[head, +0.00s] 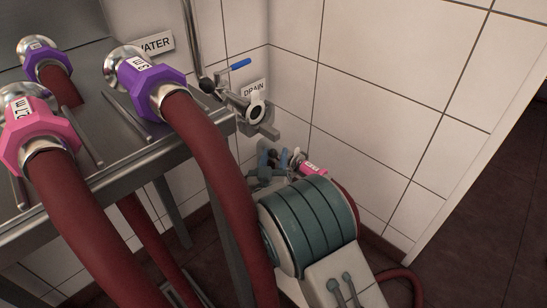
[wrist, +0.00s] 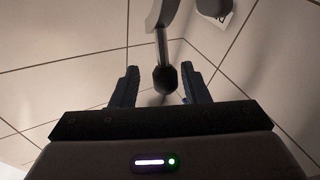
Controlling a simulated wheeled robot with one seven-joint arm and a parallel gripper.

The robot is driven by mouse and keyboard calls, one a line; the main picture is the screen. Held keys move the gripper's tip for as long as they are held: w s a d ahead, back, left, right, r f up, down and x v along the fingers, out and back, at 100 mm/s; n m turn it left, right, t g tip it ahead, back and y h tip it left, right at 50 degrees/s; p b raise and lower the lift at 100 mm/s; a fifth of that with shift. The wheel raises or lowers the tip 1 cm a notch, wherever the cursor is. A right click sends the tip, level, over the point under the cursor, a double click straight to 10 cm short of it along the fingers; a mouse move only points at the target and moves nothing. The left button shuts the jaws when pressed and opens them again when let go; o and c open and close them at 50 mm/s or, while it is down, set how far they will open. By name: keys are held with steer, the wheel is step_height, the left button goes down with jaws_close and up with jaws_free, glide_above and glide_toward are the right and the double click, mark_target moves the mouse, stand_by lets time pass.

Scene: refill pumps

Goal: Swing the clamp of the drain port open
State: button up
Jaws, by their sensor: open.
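The drain port (head: 257,108) is a grey metal fitting with a round pale opening, mounted on the tiled wall near the corner, by the DRAIN label (head: 254,90). A black ball knob (head: 207,86) shows to its left in the head view. In the wrist view my gripper (wrist: 160,84) is open. A black ball on a thin metal rod (wrist: 165,79) shows between its two dark fingers, with gaps on both sides. Whether the ball lies at fingertip depth is hard to tell.
A blue valve lever (head: 240,65) is above the port. A steel rack (head: 110,160) at left carries pink and purple hose couplings with thick dark red hoses. The wall at right is bare.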

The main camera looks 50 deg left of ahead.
step_height(320, 180, up, 5)
steer(key=p, duration=0.2)
steer(key=shift+f+p, duration=0.1)
steer(key=shift+p, duration=0.25)
steer(key=w+d+r+p, duration=0.3)
steer(key=w+d+r, duration=0.3)
steer(key=d, duration=0.4)
steer(key=shift+p, duration=0.4)
